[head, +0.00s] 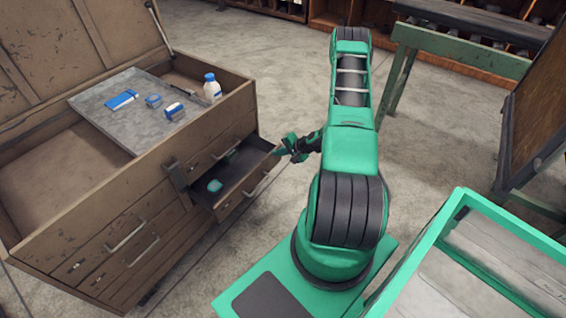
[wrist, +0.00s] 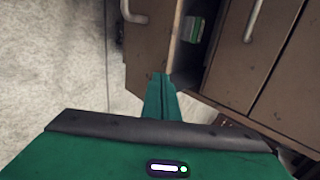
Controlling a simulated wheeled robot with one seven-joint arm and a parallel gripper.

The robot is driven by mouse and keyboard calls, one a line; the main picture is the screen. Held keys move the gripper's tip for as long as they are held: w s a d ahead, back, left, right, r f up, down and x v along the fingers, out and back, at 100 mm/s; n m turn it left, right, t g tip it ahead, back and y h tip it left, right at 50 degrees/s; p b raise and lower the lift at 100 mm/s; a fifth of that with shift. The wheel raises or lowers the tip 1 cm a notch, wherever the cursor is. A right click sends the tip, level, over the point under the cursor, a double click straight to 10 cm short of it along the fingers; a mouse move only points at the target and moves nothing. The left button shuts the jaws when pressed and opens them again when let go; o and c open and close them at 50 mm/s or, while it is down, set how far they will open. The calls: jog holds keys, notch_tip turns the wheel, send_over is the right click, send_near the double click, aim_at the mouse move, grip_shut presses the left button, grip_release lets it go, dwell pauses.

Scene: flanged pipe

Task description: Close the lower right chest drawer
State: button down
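The lower right chest drawer (head: 236,197) is pulled partly out of the brown wooden chest (head: 95,250), with a bar handle on its front. It holds a small teal item (head: 214,186) and another one farther back. In the wrist view, the drawer front (wrist: 150,45) stands away from the chest face, and a green-and-white item shows in the gap. My gripper (head: 284,146) is by the right end of the drawer front. In the wrist view, the fingers (wrist: 161,77) are together, with nothing visible between them, and overlap the drawer front's lower edge. I cannot tell whether they touch it.
The chest lid is raised. A grey board (head: 120,105) on the chest carries blue items, with a white bottle (head: 212,86) beside it. A green-framed bench (head: 460,50) and a dark panel (head: 535,110) stand right. Concrete floor (head: 275,60) is clear behind the gripper.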

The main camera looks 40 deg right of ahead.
jog(key=w+a, duration=0.3)
jog(key=w, duration=1.3)
jog(key=shift+r, duration=0.15)
jog(key=shift+w+a+r, duration=0.1)
jog(key=shift+w+a, duration=0.05)
jog(key=s+d+r, duration=0.2)
jog(key=s+r, duration=0.4)
jog(key=s, duration=0.6)
jog(key=shift+d, duration=0.2)
jog(key=shift+r, duration=0.15)
